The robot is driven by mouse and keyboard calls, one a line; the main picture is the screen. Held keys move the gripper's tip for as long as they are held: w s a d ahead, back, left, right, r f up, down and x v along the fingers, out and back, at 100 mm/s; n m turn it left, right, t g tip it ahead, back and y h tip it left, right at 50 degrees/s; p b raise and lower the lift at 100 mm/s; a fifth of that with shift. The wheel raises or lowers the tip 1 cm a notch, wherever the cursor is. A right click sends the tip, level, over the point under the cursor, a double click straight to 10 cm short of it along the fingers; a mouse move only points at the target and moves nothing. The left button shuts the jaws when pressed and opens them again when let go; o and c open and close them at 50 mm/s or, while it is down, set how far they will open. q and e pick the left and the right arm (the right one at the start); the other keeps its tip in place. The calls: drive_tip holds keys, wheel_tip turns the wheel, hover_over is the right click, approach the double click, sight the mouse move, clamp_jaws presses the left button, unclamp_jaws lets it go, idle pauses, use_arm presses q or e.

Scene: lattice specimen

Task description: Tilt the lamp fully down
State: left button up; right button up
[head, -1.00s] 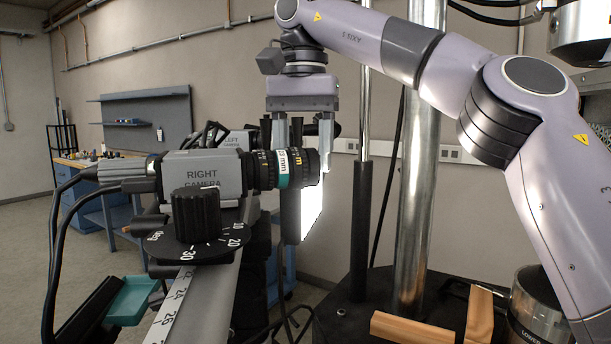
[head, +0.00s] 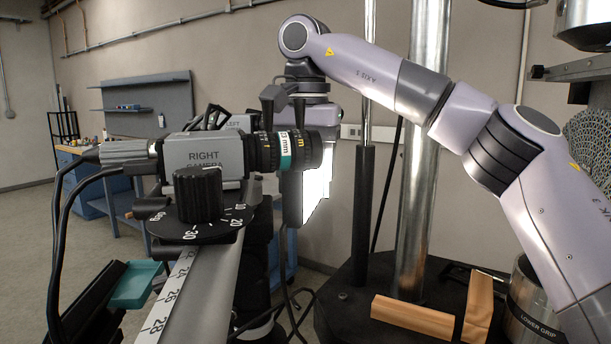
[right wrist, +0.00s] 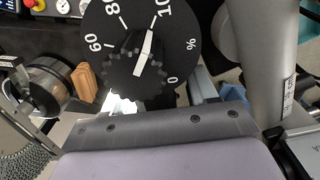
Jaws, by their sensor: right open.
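The lamp has a glowing white face (head: 317,190) and a dark housing (head: 291,205). It hangs behind the right camera's lens in the head view, its face turned to the right. I cannot tell whether the fingers touch anything. My left gripper is not in view.
The right camera (head: 203,158) and its angle dial (head: 200,222) stand on a scaled rail (head: 170,300) in front of the lamp. A steel column (head: 425,150) and a dark post (head: 362,215) rise to the right. Wooden blocks (head: 415,314) lie at lower right.

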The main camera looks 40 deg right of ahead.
clamp_jaws()
drive_tip(key=shift+f+b, duration=0.2)
drive_tip(key=shift+b, duration=0.2)
drive_tip(key=t+y+b, duration=0.1)
drive_tip(key=t+b, duration=0.1)
drive_tip(key=b, duration=0.1)
drive_tip(key=shift+d+f+y, duration=0.1)
drive_tip(key=shift+y, duration=0.3)
drive_tip(key=shift+r+t, duration=0.3)
